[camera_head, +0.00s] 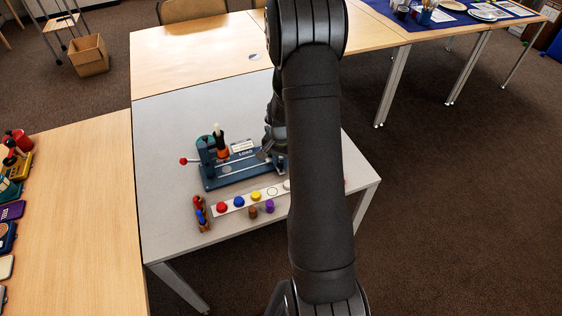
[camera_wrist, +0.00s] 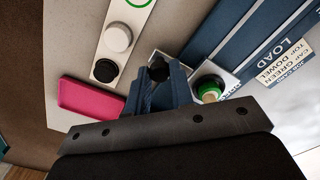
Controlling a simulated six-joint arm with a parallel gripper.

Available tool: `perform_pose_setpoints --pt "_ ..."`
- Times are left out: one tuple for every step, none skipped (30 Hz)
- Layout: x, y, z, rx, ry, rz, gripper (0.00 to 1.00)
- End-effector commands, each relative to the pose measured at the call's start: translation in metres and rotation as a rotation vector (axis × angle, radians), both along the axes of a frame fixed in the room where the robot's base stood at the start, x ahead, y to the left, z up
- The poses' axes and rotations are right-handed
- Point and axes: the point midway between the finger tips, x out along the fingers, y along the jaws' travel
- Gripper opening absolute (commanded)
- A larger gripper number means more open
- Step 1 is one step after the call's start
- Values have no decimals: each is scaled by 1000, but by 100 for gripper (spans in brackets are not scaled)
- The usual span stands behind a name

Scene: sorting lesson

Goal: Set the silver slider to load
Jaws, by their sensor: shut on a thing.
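A blue device with a "LOAD" label (camera_head: 245,153) stands on the grey table; the label also shows in the wrist view (camera_wrist: 270,55). My gripper (camera_wrist: 160,75) is low at the device's right end, its fingers close together around a small dark piece. Pale metal of the silver slider (camera_wrist: 184,68) shows beside the fingertips; the fingers hide much of it. A green ring with a wooden dowel (camera_wrist: 210,90) sits right of the fingers.
A white strip with coloured buttons (camera_head: 239,202) lies in front of the device. A red-knobbed rod (camera_head: 184,161) sticks out at the device's left. The grey table's left part is clear.

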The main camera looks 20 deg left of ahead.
Motion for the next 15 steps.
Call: perform_pose_setpoints --pt "0 0 0 0 0 0 0" --pt "-1 1 0 0 0 1 0" --pt "-2 3 0 0 0 2 0" --pt "-5 5 0 0 0 3 0" --pt "-7 8 0 0 0 4 0" --pt "-12 13 0 0 0 5 0" --pt "-17 18 0 0 -1 6 0" --pt "-22 23 0 0 -1 7 0" --pt "-28 29 0 0 -1 7 0" --pt "-33 33 0 0 -1 7 0" --pt "-37 38 0 0 -1 7 0" --pt "-43 43 1 0 -1 7 0" --pt "-46 47 1 0 -1 6 0" --pt "-50 51 1 1 -1 6 0" --pt "-53 54 1 1 -1 5 0"
